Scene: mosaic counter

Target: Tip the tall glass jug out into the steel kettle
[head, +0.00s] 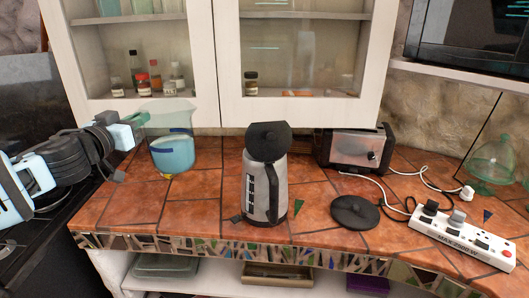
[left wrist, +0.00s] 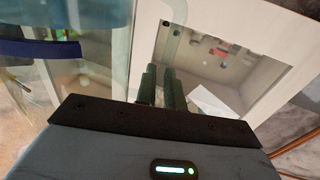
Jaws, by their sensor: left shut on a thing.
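The tall glass jug (head: 172,122), clear with blue liquid in its lower part, is upright at the back left of the counter in the head view. I cannot tell whether its base touches the counter. My left gripper (head: 138,120) is shut on the jug's left side. In the left wrist view the two fingers (left wrist: 162,88) are close together, with the jug's clear wall (left wrist: 95,50) beside them. The steel kettle (head: 262,185) stands upright at the middle of the counter, right of the jug, with a dark top and handle. My right gripper is not in view.
A toaster (head: 352,150) stands behind and right of the kettle. A black round base (head: 355,212), a white power strip (head: 462,240) with cables and a green glass dome (head: 492,165) are at the right. Tiles between jug and kettle are clear. A glazed cabinet (head: 205,75) hangs behind.

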